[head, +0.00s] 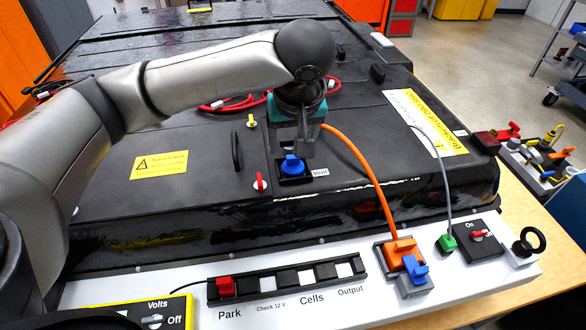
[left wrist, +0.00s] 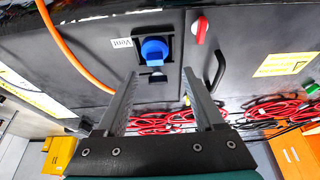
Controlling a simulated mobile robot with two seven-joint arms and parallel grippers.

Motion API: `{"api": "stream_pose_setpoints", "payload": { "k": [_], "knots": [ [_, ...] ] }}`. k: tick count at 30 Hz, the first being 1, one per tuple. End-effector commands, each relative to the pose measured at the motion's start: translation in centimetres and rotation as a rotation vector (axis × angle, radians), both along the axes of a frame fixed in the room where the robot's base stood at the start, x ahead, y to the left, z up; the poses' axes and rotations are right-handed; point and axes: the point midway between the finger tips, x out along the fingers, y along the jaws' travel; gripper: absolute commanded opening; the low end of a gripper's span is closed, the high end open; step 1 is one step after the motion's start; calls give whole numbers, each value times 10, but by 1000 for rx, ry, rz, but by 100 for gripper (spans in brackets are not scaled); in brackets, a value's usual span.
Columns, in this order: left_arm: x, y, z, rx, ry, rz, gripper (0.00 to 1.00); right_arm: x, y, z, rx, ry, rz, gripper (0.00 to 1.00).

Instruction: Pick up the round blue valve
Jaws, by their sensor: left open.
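The round blue valve (head: 292,165) sits in a square black mount on the dark pack lid, beside a "Vent" label (head: 320,172). My left gripper (head: 296,152) points down right above the valve, its fingers partly in front of the mount. In the left wrist view the blue valve (left wrist: 155,49) shows just beyond the fingertips of my left gripper (left wrist: 160,73), roughly centred between them. The fingers are spread with nothing between them. I cannot tell the exact height gap. My right gripper is not in view.
An orange cable (head: 362,165) runs from beside my left gripper to an orange plug (head: 401,249). A black handle (head: 237,151) and a red valve (head: 259,182) stand left of the blue valve. A white front panel (head: 330,300) holds switches and sockets.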

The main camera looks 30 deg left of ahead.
Motion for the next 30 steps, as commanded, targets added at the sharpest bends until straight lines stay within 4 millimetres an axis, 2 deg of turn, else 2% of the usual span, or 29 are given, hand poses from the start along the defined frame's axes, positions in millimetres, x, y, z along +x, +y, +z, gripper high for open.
{"api": "stream_pose_setpoints", "payload": {
  "k": [8, 15, 18, 26, 30],
  "knots": [
    [7, 4, -21, 1, 1, 0, 70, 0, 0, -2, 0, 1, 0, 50],
    [20, 6, -54, 2, 1, 0, 70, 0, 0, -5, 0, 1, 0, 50],
    [22, 8, -62, 1, 1, -1, 70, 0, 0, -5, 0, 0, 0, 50],
    [23, 8, -63, 0, -1, -2, 70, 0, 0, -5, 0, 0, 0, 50],
    [23, 8, -63, 0, -1, -2, 54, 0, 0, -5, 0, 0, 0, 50]
  ]
}}
